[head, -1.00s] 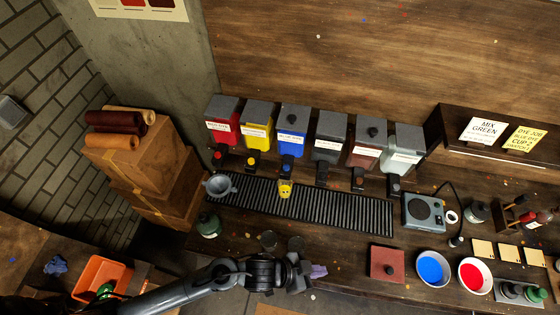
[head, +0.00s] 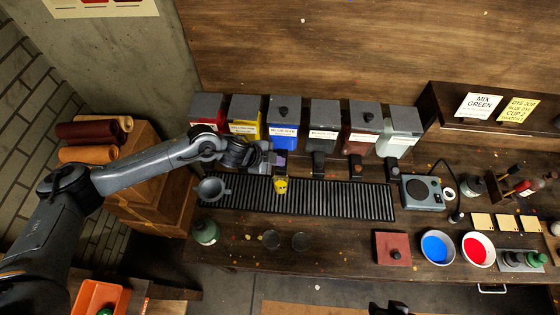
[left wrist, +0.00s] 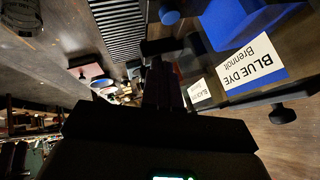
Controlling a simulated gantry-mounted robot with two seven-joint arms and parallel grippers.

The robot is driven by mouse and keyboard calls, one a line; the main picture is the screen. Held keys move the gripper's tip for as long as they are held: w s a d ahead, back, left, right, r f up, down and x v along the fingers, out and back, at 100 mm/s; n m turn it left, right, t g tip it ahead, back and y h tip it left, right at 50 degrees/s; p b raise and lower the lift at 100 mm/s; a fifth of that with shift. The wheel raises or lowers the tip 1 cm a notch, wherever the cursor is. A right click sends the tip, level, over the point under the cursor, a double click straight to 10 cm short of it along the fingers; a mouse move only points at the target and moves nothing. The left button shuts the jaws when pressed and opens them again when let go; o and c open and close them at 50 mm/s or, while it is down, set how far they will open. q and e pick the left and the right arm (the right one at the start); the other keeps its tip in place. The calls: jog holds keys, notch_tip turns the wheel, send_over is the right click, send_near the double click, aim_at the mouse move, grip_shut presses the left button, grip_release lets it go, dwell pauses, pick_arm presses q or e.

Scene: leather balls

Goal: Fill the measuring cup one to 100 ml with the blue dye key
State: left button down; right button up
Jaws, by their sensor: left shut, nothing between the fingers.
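The blue dye dispenser (head: 283,112) stands in the row at the back. Its label (left wrist: 254,66) and round blue key (left wrist: 170,17) show in the left wrist view. A small cup with yellow on it (head: 281,184) stands on the black grate below this dispenser; I cannot read its number or fill level. My left gripper (head: 279,158) is shut and empty, just in front of the blue dispenser's lower part. It hides the blue key in the head view, so I cannot tell whether they touch. A dark part at the bottom edge may be my right gripper (head: 390,308).
Red (head: 207,110), yellow (head: 244,113) and other dispensers flank the blue one. A grey cup-like vessel (head: 212,188) sits at the left end of the black grate (head: 340,200). A grey scale (head: 424,192) is at the right.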

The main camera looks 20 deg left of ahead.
pick_arm(q)
jog(key=w+r+t, duration=0.1)
jog(key=w+r, duration=0.2)
jog(key=r, duration=0.2)
jog(key=shift+w+a, duration=0.35)
jog(key=shift+a, duration=0.1)
jog(key=shift+f, duration=0.1)
notch_tip(320, 180, down, 7)
jog(key=b, duration=0.6)
jog(key=shift+r+b, duration=0.2)
jog(key=shift+b, duration=0.2)
jog(key=shift+f+b, duration=0.45)
jog(key=shift+f, duration=0.4)
